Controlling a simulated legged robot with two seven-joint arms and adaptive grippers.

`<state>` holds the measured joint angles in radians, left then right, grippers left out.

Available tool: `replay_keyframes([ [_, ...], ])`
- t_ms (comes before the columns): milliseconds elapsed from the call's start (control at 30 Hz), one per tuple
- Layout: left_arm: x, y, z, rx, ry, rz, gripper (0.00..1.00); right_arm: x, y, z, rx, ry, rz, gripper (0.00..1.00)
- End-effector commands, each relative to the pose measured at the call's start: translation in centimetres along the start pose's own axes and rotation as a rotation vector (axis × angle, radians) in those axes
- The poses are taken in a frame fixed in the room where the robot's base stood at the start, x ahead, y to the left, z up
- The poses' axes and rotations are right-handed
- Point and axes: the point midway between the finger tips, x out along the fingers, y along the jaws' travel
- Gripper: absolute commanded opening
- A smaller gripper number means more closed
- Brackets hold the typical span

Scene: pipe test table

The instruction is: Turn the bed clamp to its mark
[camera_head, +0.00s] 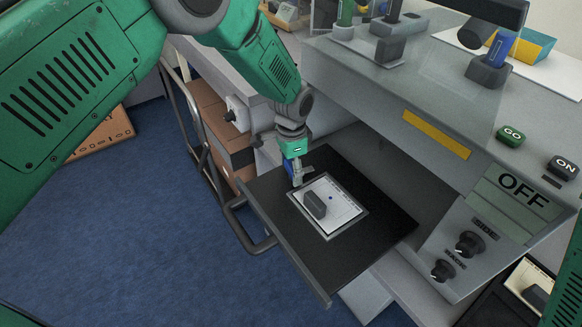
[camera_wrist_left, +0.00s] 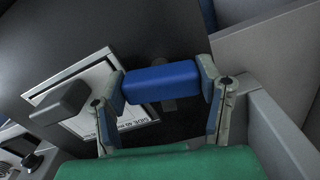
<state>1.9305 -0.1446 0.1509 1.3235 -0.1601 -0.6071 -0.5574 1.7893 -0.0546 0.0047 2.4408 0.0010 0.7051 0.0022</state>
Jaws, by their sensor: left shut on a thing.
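My left gripper (camera_head: 297,175) is low over the far-left edge of the black bed (camera_head: 352,265). In the left wrist view its two fingers are shut on the opposite ends of a blue block (camera_wrist_left: 160,82). A small dark piece (camera_wrist_left: 170,104) shows just behind or below the block. I cannot tell whether this is the bed clamp. A white plate (camera_head: 343,205) with print and a blue dot lies on the bed, bearing a dark grey grip (camera_head: 315,204). The grip also shows in the wrist view (camera_wrist_left: 62,104), apart from the fingers. My right gripper is out of view.
The grey machine housing (camera_head: 390,115) rises behind the bed. A panel with an OFF sign (camera_head: 520,191), GO button (camera_head: 510,136), ON button (camera_head: 563,168) and two black knobs (camera_head: 468,244) is at right. A rail (camera_head: 247,232) runs left of the bed, over blue floor.

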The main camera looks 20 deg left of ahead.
Motion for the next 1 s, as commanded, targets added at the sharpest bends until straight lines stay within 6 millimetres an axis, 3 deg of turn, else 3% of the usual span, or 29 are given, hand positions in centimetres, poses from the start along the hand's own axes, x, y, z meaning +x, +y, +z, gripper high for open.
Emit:
replay_keyframes([
  [400,0.11,0.18,0.02,-0.199,-0.002,0.004,0.31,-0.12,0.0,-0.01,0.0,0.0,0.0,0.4],
  [967,0.07,0.01,0.06,-0.232,-0.001,0.002,0.31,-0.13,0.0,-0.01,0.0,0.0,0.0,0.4],
  [1000,0.07,0.0,0.06,-0.232,-0.001,0.002,0.63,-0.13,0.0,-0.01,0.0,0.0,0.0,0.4],
])
